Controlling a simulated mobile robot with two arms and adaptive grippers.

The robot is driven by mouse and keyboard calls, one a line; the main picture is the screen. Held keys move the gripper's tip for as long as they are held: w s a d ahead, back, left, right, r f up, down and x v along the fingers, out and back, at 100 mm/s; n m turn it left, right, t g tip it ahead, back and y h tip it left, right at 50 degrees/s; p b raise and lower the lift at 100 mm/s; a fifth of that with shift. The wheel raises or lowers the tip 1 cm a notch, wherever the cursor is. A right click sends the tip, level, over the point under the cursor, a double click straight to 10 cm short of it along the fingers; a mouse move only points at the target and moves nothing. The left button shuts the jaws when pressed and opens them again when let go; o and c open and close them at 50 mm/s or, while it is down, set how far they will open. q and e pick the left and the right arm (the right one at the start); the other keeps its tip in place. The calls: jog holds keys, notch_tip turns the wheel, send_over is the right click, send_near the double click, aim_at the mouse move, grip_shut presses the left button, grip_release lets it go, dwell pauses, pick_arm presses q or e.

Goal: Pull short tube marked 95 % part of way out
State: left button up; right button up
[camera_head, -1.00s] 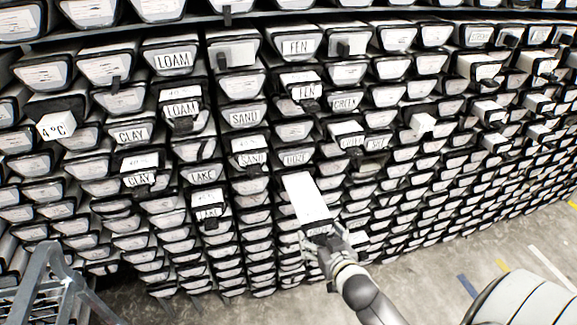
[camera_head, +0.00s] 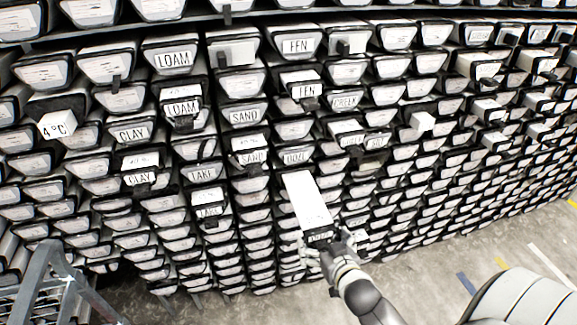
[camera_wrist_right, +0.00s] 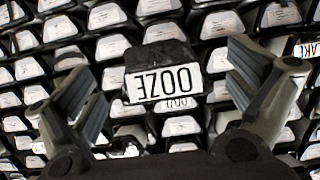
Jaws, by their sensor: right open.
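A long white-topped tube (camera_head: 306,197) sticks well out of the rack in the middle of the head view. Its dark end carries a white OOZE label, which shows upside down in the wrist view (camera_wrist_right: 165,85). My right gripper (camera_head: 328,238) is open at this end. In the wrist view its fingers stand spread on both sides of the end, with gaps between. I cannot read a 95 % mark on any tube. Several shorter white-topped tubes stick out, such as those at LOAM (camera_head: 181,107), CLAY (camera_head: 141,160) and SAND (camera_head: 250,142), with small top marks too blurred to read.
The rack is densely filled with tube ends. A grey metal frame (camera_head: 45,285) stands at bottom left. Bare floor (camera_head: 430,275) lies at lower right.

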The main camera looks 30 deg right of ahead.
jog(key=v, duration=1.2)
jog(key=shift+r, duration=0.25)
jog(key=shift+w+f, duration=0.1)
jog(key=shift+f, duration=0.05)
